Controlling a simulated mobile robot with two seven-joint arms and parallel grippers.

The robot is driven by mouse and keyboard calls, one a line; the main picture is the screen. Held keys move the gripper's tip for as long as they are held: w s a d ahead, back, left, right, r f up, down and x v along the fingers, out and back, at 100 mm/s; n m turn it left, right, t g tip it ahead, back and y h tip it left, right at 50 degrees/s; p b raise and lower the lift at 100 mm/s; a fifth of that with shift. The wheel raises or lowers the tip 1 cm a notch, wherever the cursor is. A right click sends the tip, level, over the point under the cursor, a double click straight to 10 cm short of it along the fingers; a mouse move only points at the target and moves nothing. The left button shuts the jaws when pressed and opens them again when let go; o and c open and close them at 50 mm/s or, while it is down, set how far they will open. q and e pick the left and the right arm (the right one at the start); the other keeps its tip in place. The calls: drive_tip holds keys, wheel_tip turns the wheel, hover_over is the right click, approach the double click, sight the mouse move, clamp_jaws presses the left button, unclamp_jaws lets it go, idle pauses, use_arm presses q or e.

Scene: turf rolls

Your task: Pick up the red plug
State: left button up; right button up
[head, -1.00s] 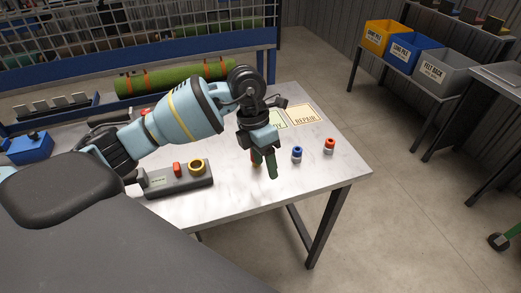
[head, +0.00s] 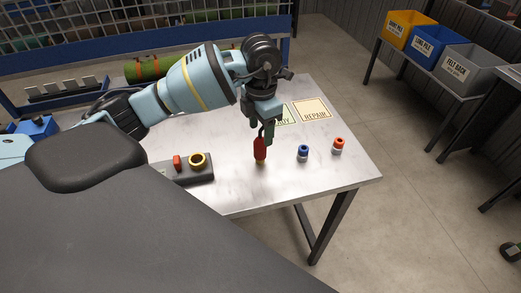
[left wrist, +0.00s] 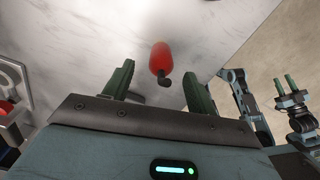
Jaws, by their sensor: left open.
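The red plug (head: 260,149) is a slim red piece with a dark top, low by the fingers of my left gripper (head: 266,140) above the table. In the left wrist view the red plug (left wrist: 160,59) shows beyond and between the two spread green fingers, with clear gaps on both sides. The left gripper (left wrist: 157,82) is open and not closed on it.
A blue-topped piece (head: 303,153) and a red-orange-topped piece (head: 339,146) stand to the right on the white table (head: 235,195). A REPAIR card (head: 312,109) lies behind. The table's front right is clear.

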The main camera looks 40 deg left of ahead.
sight(261, 143)
use_arm(q)
drive_tip(key=shift+d+f, duration=0.1)
drive_tip(key=shift+f, duration=2.6)
drive_tip(key=c, duration=1.1)
